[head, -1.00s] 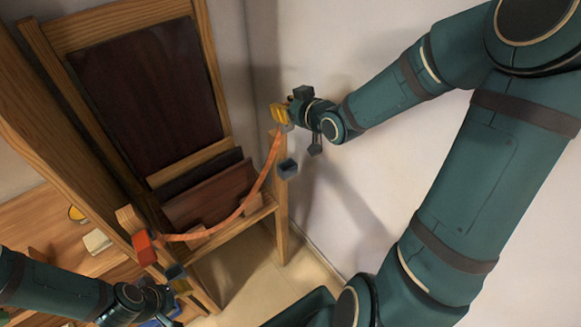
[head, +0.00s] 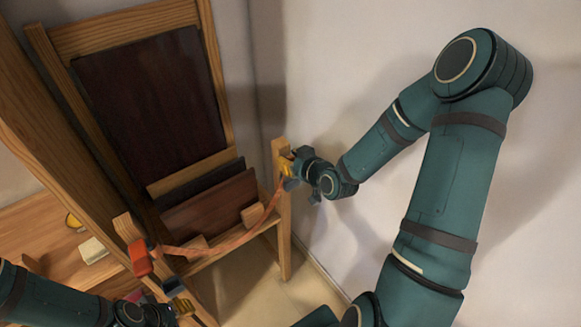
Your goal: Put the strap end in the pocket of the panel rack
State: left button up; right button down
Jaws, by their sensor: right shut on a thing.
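The panel rack (head: 285,225) is a wooden frame that holds dark upright panels (head: 210,205). An orange strap (head: 235,240) hangs in a sagging curve across its front. Its left part meets a red block (head: 141,257) at the rack's left post. Its right part runs up to my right gripper (head: 287,172), which is shut on the yellow strap end (head: 286,165) beside the top of the right post. The gripper partly hides that end, and I cannot make out the pocket. My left gripper (head: 178,298) is low at the left, below the red block; its jaws are unclear.
A wooden surface (head: 40,235) at the left bears a small yellow round thing (head: 74,221) and a pale block (head: 93,250). A plain wall (head: 330,70) stands to the right of the rack. Floor shows below the rack.

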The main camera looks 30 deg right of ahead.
jog(key=shift+f, duration=1.4)
jog(key=shift+f, duration=0.15)
jog(key=c, duration=0.8)
grip_release()
jog(key=shift+b, duration=0.3)
jog(key=shift+c, duration=0.2)
